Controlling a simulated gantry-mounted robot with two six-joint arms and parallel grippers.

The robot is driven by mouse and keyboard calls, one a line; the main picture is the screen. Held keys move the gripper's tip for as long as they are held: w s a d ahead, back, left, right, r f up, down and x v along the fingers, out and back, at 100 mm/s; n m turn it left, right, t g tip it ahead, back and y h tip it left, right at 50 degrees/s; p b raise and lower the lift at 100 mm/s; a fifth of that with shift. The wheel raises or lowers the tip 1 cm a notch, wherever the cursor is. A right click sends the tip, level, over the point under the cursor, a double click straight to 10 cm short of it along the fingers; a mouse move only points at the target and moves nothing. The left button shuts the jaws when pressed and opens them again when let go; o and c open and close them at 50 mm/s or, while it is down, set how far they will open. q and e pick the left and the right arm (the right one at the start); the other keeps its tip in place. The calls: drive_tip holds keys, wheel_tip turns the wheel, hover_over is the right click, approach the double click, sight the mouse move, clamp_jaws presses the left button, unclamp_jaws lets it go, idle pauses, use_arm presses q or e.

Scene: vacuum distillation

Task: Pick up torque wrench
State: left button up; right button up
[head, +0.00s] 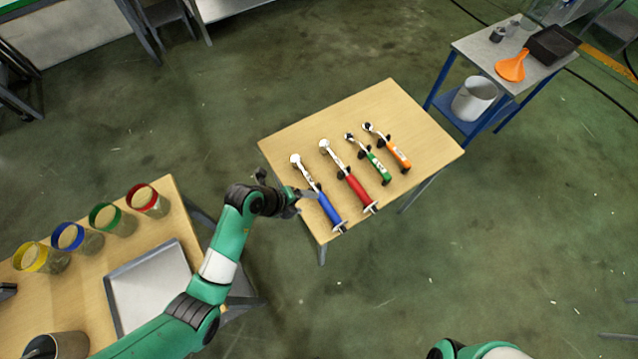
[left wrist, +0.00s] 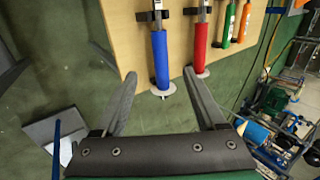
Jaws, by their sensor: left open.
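Four-colour hand tools lie side by side on a small wooden table (head: 300,135): a blue-handled wrench (head: 329,208), a red-handled wrench (head: 357,190), a green-handled tool (head: 378,167) and an orange-handled tool (head: 398,154). The blue and red ones are longer, with discs at their handle ends. My left gripper (head: 287,187) is open and empty at the table's left edge, beside the blue wrench. In the left wrist view, the blue handle (left wrist: 160,60) shows beyond and between the spread fingers (left wrist: 159,77), and the red handle (left wrist: 201,48) is right of it.
A nearer table at lower left holds a grey tray (head: 113,305) and several colour-rimmed containers, including a red-rimmed one (head: 147,200). A blue-framed cart at upper right carries an orange funnel (head: 511,67). Open green floor lies between.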

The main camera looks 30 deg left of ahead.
sight(322, 201)
use_arm(q)
drive_tip(key=b+x, duration=0.4)
drive_tip(key=x, duration=0.2)
drive_tip(key=shift+w+a+f, duration=0.1)
drive_tip(key=shift+w+f, duration=0.1)
drive_tip(key=shift+f, duration=0.1)
drive_tip(key=b+x, duration=0.2)
drive_tip(key=x, duration=0.1)
drive_tip(key=b+x, duration=0.1)
drive_tip(key=x, duration=0.1)
drive_tip(key=shift+w+a+b, duration=0.1)
drive_tip(key=shift+a+b, duration=0.25)
drive_tip(key=shift+b, duration=0.05)
drive_tip(key=shift+w+f, duration=0.1)
clamp_jaws()
idle(0.4)
drive_tip(key=shift+r, duration=0.25)
